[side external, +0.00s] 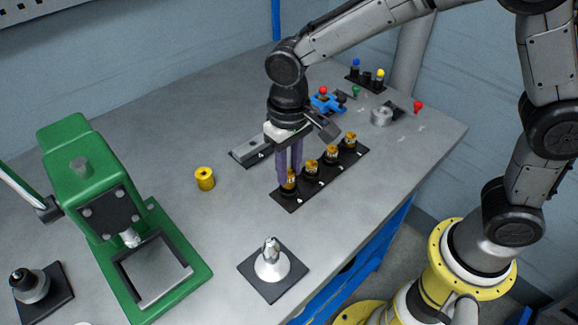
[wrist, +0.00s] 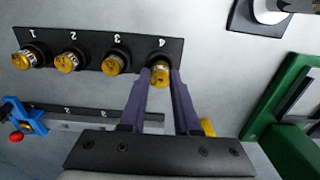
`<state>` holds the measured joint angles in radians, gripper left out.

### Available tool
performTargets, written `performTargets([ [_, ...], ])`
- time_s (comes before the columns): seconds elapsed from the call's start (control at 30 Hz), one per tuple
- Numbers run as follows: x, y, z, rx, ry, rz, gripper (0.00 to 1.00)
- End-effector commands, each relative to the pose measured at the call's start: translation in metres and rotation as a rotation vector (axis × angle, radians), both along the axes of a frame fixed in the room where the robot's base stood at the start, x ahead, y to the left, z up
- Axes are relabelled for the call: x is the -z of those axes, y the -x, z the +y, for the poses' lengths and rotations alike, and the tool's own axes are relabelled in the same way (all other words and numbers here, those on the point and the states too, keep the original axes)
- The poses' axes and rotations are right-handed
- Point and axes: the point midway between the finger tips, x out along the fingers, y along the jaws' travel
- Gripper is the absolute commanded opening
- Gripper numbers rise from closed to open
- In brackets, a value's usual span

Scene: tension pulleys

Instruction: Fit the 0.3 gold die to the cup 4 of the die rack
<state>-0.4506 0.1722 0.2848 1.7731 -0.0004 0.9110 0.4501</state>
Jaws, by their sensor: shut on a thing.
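The die rack (side external: 319,182) is a black strip with a row of numbered cups, and it also shows in the wrist view (wrist: 88,42). Cups 1, 2 and 3 each hold a gold-topped die; the one at cup 3 (wrist: 116,63) is closest to my gripper. My gripper (wrist: 160,80) points down with its purple fingers shut on a gold die (wrist: 160,76) at cup 4, the rack's near end in the side view. The die looks upright over or in the black cup. The fingers partly hide it, and I cannot tell how deep it sits.
A yellow cylinder (side external: 205,179) stands left of my gripper. A dark bar (side external: 258,150) lies behind the rack. A green press (side external: 105,215) stands at the left, and a silver cone on a black plate (side external: 270,268) in front. Small coloured tools (side external: 326,101) lie at the back.

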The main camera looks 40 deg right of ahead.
Motion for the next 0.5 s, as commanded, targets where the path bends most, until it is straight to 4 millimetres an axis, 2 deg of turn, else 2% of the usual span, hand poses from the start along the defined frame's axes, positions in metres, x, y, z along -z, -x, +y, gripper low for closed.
performTargets([
  [0.5,0.015,0.0,0.0,0.0,0.001,0.001,0.0],
])
